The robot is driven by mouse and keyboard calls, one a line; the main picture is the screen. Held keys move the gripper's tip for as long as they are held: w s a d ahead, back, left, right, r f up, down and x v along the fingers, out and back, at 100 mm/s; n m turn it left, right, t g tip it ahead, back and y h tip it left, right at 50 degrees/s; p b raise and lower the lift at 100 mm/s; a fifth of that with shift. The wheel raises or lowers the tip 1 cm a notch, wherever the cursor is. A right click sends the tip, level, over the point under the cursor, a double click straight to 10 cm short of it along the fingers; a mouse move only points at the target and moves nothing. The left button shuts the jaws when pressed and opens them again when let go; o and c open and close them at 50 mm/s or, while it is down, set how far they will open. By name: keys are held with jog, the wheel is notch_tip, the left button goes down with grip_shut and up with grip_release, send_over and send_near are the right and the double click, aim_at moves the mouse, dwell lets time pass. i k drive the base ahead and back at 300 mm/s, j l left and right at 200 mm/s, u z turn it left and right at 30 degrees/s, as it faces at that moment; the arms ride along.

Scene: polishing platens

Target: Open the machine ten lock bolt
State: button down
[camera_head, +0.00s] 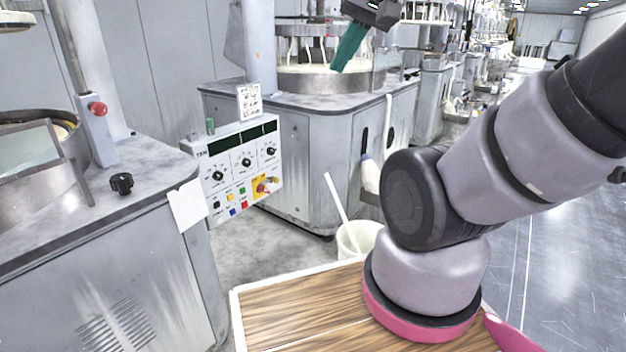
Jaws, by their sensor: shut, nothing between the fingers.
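A light grey control panel (233,165) stands left of centre, with small lettering at its upper left that seems to read "TEN". It has dark displays, three black dials, several coloured buttons and a yellow plate (264,187) with a red knob. A small green part (210,126) sticks up from its top edge. I cannot make out which part is the lock bolt. My gripper (339,68) has teal fingers, shut and empty, pointing down and slightly left. It appears in front of the round basin (325,82) of the machine behind, up and right of the panel.
A grey machine (110,240) at left carries a black knob (121,183) and a red button (97,109). A white bucket (357,238) with a stick stands on the floor behind my wooden deck. More machines line the back; the floor at right is open.

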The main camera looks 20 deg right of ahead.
aim_at(276, 179)
jog(key=i+l, duration=0.15)
jog(key=i, duration=0.5)
jog(key=i+l, duration=0.15)
jog(key=i, duration=0.5)
